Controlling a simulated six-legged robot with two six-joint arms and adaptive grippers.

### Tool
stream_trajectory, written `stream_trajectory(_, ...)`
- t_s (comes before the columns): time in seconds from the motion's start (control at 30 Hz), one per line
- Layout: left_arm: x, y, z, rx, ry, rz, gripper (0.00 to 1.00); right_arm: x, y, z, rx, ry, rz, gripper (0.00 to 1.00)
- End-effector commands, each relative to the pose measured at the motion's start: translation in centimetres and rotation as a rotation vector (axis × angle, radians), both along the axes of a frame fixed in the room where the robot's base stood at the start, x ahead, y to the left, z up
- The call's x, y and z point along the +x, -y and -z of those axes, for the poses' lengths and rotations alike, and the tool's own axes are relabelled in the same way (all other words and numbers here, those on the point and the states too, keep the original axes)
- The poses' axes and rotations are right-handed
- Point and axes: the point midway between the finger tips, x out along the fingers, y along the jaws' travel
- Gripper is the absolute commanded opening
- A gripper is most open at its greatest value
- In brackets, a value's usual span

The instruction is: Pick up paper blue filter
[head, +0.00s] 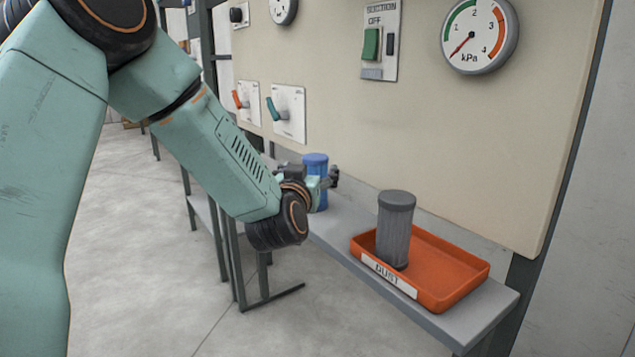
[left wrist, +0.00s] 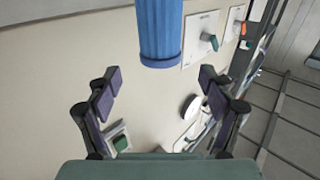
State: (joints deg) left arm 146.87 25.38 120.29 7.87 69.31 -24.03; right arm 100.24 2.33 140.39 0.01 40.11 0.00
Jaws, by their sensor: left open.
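The blue paper filter (head: 316,165) is a pleated cylinder standing upright on the grey shelf, partly hidden behind my left gripper (head: 328,179). In the left wrist view the blue filter (left wrist: 161,32) shows at the top middle, beyond the fingertips. My left gripper (left wrist: 160,84) is open there, its two fingers apart with nothing between them. In the head view the gripper is close to the filter; I cannot tell whether it touches. My right gripper is not in view.
A grey pleated filter (head: 395,230) stands in an orange tray (head: 450,265) labelled DUST on the shelf (head: 345,245). Behind is a cream panel with a green switch (head: 371,43), a kPa gauge (head: 479,35) and small levers (head: 277,110). Bare shelf lies between tray and blue filter.

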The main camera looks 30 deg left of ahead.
Motion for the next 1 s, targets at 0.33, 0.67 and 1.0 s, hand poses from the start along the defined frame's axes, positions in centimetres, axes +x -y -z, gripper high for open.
stream_trajectory(0.33, 3.2, -1.0, 0.2, 0.001, 0.001, 0.002, 0.81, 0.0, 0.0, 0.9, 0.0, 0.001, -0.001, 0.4)
stream_trajectory(0.67, 6.4, -2.0, 0.3, 0.0, -0.002, 0.0, 0.81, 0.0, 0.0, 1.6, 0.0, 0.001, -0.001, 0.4)
stream_trajectory(1.0, 6.6, -2.0, 0.2, -0.001, -0.003, -0.001, 0.74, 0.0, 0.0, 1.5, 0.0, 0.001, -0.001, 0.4)
